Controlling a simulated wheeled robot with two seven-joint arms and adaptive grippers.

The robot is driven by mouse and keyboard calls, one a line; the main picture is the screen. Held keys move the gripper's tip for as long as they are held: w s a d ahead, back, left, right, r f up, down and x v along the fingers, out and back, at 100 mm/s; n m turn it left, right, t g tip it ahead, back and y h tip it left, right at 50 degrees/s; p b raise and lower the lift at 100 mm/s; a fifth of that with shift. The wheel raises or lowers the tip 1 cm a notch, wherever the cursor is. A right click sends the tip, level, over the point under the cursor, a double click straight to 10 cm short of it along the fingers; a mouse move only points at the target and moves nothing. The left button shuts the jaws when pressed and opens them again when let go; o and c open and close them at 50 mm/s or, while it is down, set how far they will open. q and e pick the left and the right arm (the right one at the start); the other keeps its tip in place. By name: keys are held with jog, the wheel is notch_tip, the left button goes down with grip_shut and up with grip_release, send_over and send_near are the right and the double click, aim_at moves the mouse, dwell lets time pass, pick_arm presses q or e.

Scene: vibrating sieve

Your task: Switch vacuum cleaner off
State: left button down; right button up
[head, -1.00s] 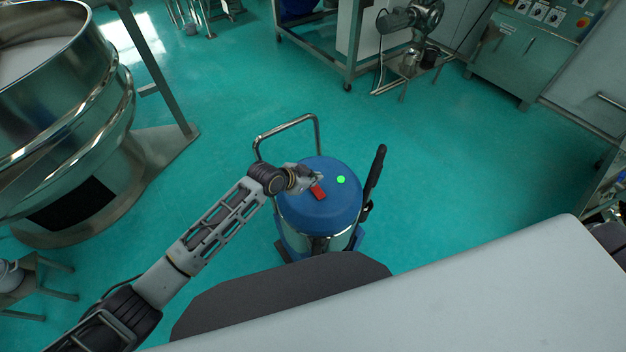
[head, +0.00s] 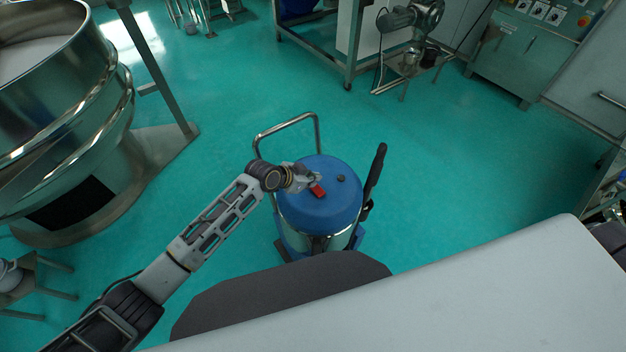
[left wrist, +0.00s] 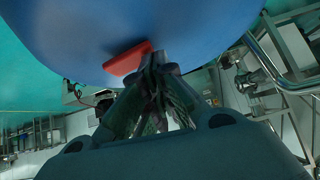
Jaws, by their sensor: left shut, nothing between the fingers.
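The vacuum cleaner (head: 318,212) stands on the floor in the middle of the head view, with a blue round lid. On its lid is a red switch (head: 318,190), and to its right a small round lamp (head: 341,178) that is dark. My left gripper (head: 314,179) is shut and empty, with its fingertips at the switch. In the left wrist view the closed fingertips (left wrist: 158,66) are right beside the red switch (left wrist: 127,59) against the blue lid (left wrist: 120,25); I cannot tell whether they touch it. My right gripper is not in view.
A metal push handle (head: 287,124) rises behind the vacuum cleaner, and a black hose wand (head: 376,170) stands at its right. The large steel sieve (head: 60,100) is at the left. Green floor around the cleaner is mostly free.

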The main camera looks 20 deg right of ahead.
aim_at(314, 188)
pick_arm(q)
jog(key=shift+s+r, duration=0.15)
jog(key=shift+s+d+r+p, duration=0.2)
jog(key=shift+s+p, duration=0.25)
jog(key=shift+p, duration=0.25)
jog(key=shift+s, duration=0.15)
jog(key=shift+r+p, duration=0.2)
jog(key=shift+p, duration=0.1)
jog(key=shift+w+r+p, duration=0.15)
jog(key=shift+r+p, duration=0.65)
jog(key=shift+r, duration=0.15)
jog(key=shift+w+r+p, duration=0.1)
jog(key=shift+r+p, duration=0.65)
jog(key=shift+r, duration=0.15)
jog(key=shift+a+r, duration=0.35)
jog(key=shift+a, duration=0.2)
jog(key=w+b+v, duration=0.1)
jog(key=v, duration=0.7)
jog(key=shift+a+r, duration=0.3)
jog(key=shift+a, duration=0.05)
